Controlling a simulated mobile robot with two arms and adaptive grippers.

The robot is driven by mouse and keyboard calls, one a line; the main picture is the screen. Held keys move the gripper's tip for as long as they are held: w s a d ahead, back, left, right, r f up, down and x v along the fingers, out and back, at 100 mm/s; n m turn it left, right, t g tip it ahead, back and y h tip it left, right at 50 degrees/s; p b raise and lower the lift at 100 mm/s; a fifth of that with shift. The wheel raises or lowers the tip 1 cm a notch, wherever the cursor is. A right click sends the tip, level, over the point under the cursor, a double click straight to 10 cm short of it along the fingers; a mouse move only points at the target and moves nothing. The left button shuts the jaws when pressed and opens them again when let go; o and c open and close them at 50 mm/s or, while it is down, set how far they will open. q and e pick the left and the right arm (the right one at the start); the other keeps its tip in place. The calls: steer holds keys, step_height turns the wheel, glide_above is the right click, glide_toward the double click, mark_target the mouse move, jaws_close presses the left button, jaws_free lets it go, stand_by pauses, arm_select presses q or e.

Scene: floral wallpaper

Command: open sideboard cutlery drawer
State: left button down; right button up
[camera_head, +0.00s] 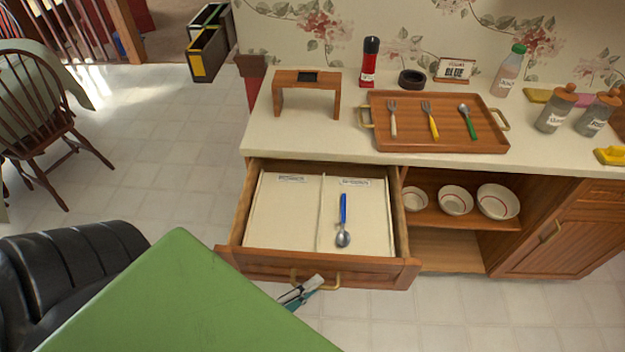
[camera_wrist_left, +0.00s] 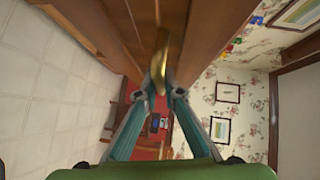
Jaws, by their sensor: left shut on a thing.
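The sideboard's cutlery drawer (camera_head: 284,264) stands pulled out, showing its inside in the head view. It has a light lining split into two compartments by a divider, each with a label at the back. A blue-handled spoon (camera_head: 343,222) lies in the right compartment; the left one is empty. My left gripper (camera_head: 302,292) is at the drawer's brass handle (camera_head: 330,283), at the middle of the front. In the left wrist view, the gripper's fingers (camera_wrist_left: 158,88) are closed on the brass handle (camera_wrist_left: 161,60). My right gripper is not in view.
A wooden tray (camera_head: 450,142) with two forks and a spoon sits on the sideboard top, among a wooden stand (camera_head: 306,80), bottles and jars. Bowls (camera_head: 456,200) stand on the open shelf right of the drawer.

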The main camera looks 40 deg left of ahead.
arm_select(q)
steer(key=c, duration=2.2)
jaws_free()
steer(key=shift+o, duration=0.2)
steer(key=v, duration=1.2)
